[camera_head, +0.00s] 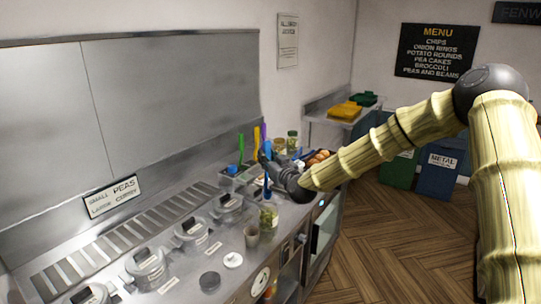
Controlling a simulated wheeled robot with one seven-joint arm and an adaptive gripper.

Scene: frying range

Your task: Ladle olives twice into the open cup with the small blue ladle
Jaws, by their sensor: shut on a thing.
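My gripper (268,167) is shut on the blue ladle (267,191), at the right end of the steel counter. The ladle's blue handle shows above and below the fingers and points down towards a clear jar (268,218) with green contents, which look like olives. Its bowl is too small to make out, so I cannot tell whether it is inside the jar or holds anything. A pale open cup (252,236) stands just left of and nearer than the jar. I cannot see what is in it.
Several lidded wells (147,264) line the counter (212,256) on the left. A white lid (233,260) and a dark round lid (210,281) lie near its front edge. Coloured upright handles (257,138), jars (292,142) and brown food (318,157) crowd behind my gripper.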

